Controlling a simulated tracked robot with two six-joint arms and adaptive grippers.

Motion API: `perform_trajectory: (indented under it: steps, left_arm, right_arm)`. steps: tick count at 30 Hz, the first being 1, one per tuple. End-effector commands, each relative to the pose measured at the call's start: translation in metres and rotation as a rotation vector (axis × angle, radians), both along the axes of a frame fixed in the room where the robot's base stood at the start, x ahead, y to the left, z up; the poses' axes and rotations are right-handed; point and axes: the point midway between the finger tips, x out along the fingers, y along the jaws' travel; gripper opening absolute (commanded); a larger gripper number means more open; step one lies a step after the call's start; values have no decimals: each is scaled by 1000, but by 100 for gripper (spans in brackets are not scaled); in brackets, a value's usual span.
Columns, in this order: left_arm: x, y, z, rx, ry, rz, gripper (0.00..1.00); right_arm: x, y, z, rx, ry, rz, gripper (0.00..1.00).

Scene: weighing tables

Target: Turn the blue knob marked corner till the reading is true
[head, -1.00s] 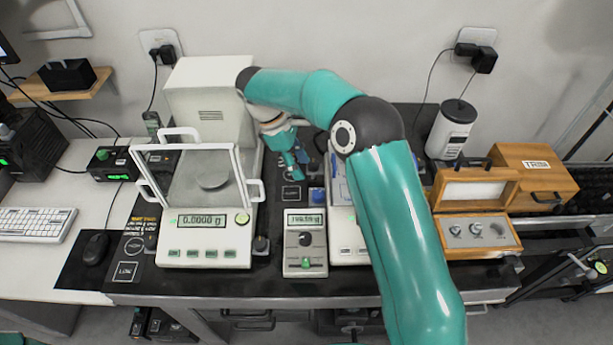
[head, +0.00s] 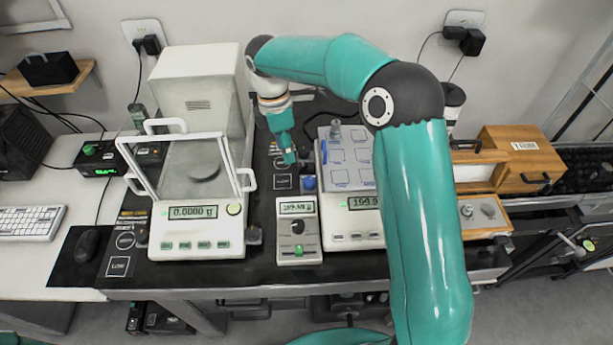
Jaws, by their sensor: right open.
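The blue knob (head: 309,183) stands on the black bench at the left side of the right-hand balance (head: 352,234). That balance has a plate (head: 347,180) marked with blue squares and a small metal weight (head: 335,130) at its back edge. Its display (head: 365,202) starts with 199; my right arm covers the last digits. My right gripper (head: 289,157) is open and points down, behind and slightly left of the knob, apart from it. Its gap is hard to see. My left gripper is not in view.
A grey box with a display (head: 297,207) and a dark dial stands in front of the knob. An analytical balance (head: 195,240) reading 0.0000 g, with a raised frame, stands left. Wooden weight boxes (head: 515,150) stand right. Bench squares lie beside the knob.

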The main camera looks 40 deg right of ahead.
Motion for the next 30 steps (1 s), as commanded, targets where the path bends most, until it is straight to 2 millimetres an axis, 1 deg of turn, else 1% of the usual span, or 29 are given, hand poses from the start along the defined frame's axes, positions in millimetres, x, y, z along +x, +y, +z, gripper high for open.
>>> perform_trajectory:
  steps: [1, 6, 8, 11, 14, 17, 30]
  left_arm:
    - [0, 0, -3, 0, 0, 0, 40]
    - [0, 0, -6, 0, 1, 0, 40]
    - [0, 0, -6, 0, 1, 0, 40]
    - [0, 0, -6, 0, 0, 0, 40]
    - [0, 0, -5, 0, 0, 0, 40]
    - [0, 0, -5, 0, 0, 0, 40]
    - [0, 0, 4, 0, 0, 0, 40]
  right_arm:
    - [-8, -10, 11, 27, -31, 3, 45]
    - [-27, -34, 38, 56, -88, -48, 45]
    - [-29, -41, 43, 54, -102, -63, 45]
    - [-29, -46, 40, 53, -107, -72, 45]
    - [-29, -46, 30, 52, -104, -72, 45]
    - [-30, -46, 15, 52, -103, -71, 45]
    - [-30, -45, -78, 52, -101, -71, 45]
